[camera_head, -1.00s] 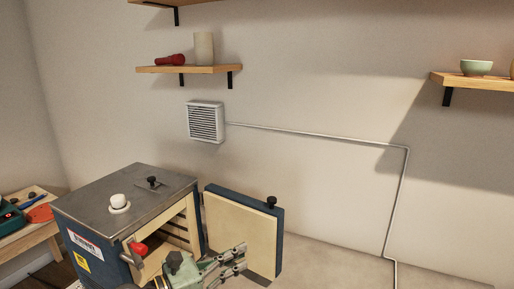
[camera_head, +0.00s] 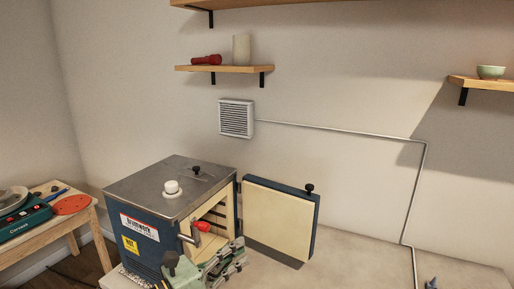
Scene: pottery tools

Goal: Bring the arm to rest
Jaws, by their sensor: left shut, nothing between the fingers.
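My left gripper (camera_head: 230,261) is at the bottom of the head view, in front of the kiln's open front. Its fingers are shut with nothing between them. My right gripper is not in view. The blue kiln (camera_head: 142,246) has a grey metal top and an open chamber with slotted inner walls. Its door (camera_head: 279,216), cream inside with a blue edge and a black knob, stands swung open to the right. My arm hides the lower front of the kiln.
A small white piece (camera_head: 171,187) sits on the kiln's top. A shelf (camera_head: 225,69) hangs above. The worktop (camera_head: 370,262) right of the door is largely clear.

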